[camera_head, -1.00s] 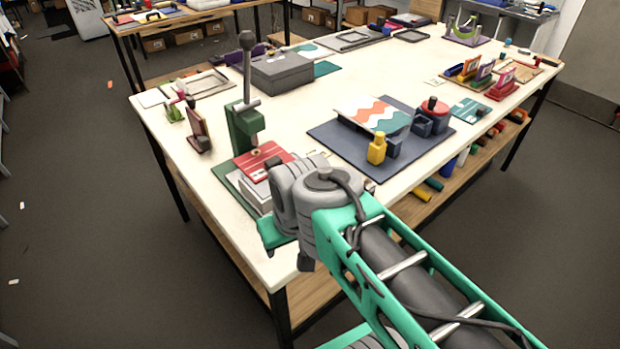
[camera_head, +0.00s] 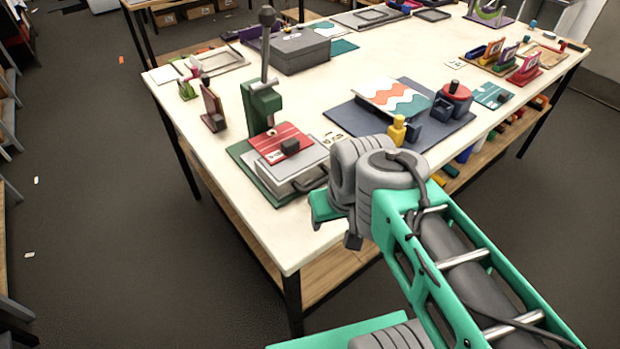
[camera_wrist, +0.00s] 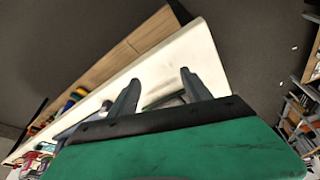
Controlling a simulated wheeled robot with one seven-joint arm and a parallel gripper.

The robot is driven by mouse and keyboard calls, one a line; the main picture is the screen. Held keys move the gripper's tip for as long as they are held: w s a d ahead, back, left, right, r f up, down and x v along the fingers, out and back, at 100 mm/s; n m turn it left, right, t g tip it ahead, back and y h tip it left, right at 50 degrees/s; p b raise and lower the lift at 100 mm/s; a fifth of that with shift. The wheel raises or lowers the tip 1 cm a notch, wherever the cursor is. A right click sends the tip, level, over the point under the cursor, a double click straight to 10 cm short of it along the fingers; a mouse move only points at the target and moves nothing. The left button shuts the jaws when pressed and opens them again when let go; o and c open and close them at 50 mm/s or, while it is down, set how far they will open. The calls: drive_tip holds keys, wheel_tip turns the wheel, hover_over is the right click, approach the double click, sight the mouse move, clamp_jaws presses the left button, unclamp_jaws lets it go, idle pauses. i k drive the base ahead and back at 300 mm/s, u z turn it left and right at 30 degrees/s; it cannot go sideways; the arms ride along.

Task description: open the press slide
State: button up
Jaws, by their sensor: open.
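The press (camera_head: 262,106) is green with a tall dark lever and stands near the front left corner of the white table. At its front, a grey slide box (camera_head: 296,172) lies on a green base (camera_head: 252,163), partly under a red plate (camera_head: 282,137). A dark bar handle (camera_head: 314,182) sticks out at the slide's front right; the slide looks pushed in. My gripper (camera_wrist: 158,82) is open, its two fingers spread over the table edge in the wrist view. In the head view my wrist is just right of the handle, fingers hidden. A thin green and grey part between the fingers is unclear.
Right of the press, a dark blue mat (camera_head: 427,139) holds a striped print, a yellow bottle (camera_head: 397,131) and a red-topped block (camera_head: 453,100). A small upright wooden stand (camera_head: 213,108) is left of the press.

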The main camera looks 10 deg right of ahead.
sight(289, 176)
drive_tip(key=z, duration=0.1)
drive_tip(key=k, duration=1)
drive_tip(key=u, duration=0.95)
drive_tip(key=i, duration=0.8)
drive_tip(key=z, duration=0.1)
